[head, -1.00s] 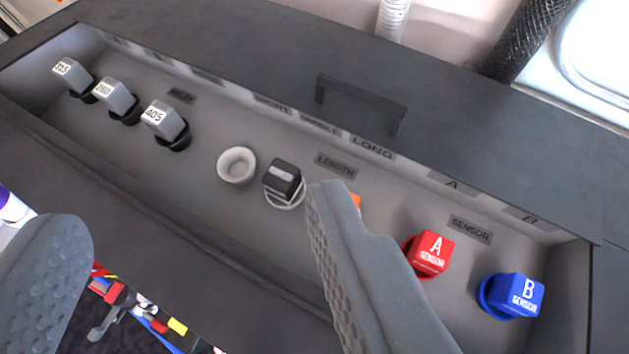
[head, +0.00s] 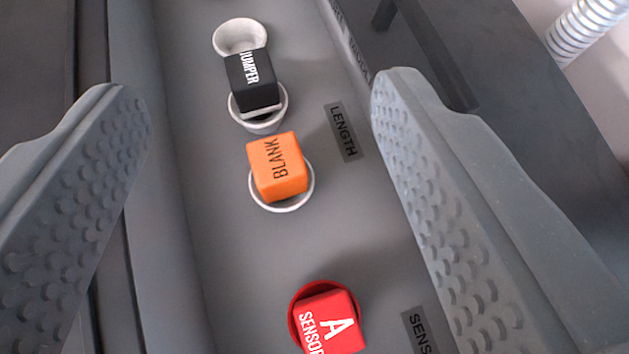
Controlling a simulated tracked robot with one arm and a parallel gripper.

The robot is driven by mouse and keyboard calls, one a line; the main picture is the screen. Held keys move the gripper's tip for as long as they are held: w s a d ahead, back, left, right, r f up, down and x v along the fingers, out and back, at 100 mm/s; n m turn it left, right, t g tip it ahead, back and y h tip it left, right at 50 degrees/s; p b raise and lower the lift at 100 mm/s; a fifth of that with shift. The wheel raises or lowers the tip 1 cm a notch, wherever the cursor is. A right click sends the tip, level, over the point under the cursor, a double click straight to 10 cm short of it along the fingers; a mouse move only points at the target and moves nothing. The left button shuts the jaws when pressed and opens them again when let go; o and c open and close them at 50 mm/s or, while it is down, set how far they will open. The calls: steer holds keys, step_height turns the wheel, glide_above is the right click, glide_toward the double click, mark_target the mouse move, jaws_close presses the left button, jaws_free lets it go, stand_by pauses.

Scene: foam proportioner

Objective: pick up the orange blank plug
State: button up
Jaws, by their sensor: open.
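The orange blank plug (head: 277,167) is a cube-like block marked BLANK. It sits in a white round socket (head: 283,207) in the grey recessed tray (head: 225,260). My gripper (head: 255,95) is open, with one grey textured finger at the left and one at the right of the picture. The plug shows between the two fingers, with clear space on both sides. Neither finger appears to touch it. Its top and near faces show, and the rest is hidden in the socket.
A black plug marked JUMPER (head: 252,80) sits in a white socket just above the orange one. An empty white socket (head: 240,37) lies beyond it. A red SENSOR A plug (head: 328,322) sits below. A dark handle (head: 432,40) stands at upper right.

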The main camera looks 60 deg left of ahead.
steer(key=b, duration=0.1)
glide_toward(279, 170)
steer(key=shift+n, duration=0.3)
steer(key=x, duration=0.5)
steer(key=shift+w+a+f, duration=0.1)
steer(key=shift+a, duration=0.1)
steer(key=shift+p+x, duration=0.9)
steer(key=shift+x, duration=2.75)
steer(key=c, duration=1.1)
